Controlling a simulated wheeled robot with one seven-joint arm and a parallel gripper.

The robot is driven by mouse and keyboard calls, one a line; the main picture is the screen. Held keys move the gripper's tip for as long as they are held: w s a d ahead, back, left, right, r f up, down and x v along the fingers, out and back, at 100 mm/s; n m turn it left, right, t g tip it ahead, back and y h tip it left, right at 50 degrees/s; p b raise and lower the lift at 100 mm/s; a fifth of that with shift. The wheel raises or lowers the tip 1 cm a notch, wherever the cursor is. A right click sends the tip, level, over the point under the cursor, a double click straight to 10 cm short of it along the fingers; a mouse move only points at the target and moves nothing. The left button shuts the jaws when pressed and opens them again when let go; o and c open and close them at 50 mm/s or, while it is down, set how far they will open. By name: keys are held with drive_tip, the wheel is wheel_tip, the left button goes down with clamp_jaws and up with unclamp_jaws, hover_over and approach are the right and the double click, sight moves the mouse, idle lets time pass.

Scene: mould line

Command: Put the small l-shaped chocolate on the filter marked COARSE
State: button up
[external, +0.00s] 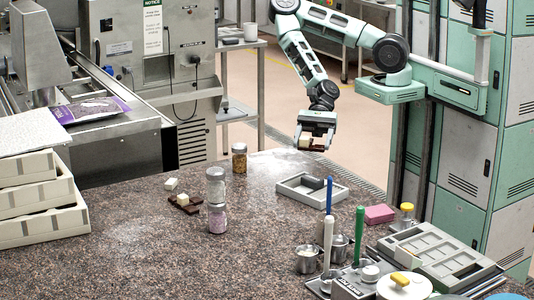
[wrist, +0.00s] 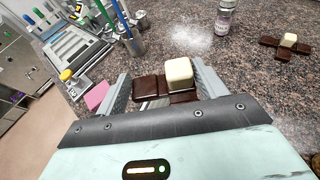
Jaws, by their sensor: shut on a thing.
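My gripper (external: 317,146) is raised above the far edge of the speckled counter, shut on a dark brown chocolate with a white cube-like piece (external: 304,141). In the wrist view, the chocolate (wrist: 147,88) shows dark segments between my two fingers, with the white piece (wrist: 179,73) on top; its full outline is partly hidden by my gripper. A second dark chocolate with a white piece (external: 184,202) lies on the counter, and it also shows in the wrist view (wrist: 282,45). I cannot read a COARSE marking anywhere, so I cannot tell which thing is that filter.
A shallow grey frame (external: 290,190) lies below my gripper. Jars (external: 217,218) stand left of it. A pink block (external: 379,214), metal cups (external: 307,261) with upright handles and a compartmented grey tray (external: 440,257) crowd the right. The counter's front left is clear.

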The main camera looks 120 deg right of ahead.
sight(312, 179)
wheel_tip(312, 179, down, 9)
drive_tip(key=shift+f+p, duration=0.2)
drive_tip(key=shift+p, duration=0.7)
drive_tip(key=shift+f, duration=0.2)
drive_tip(key=o, duration=1)
drive_tip(key=shift+r, duration=0.1)
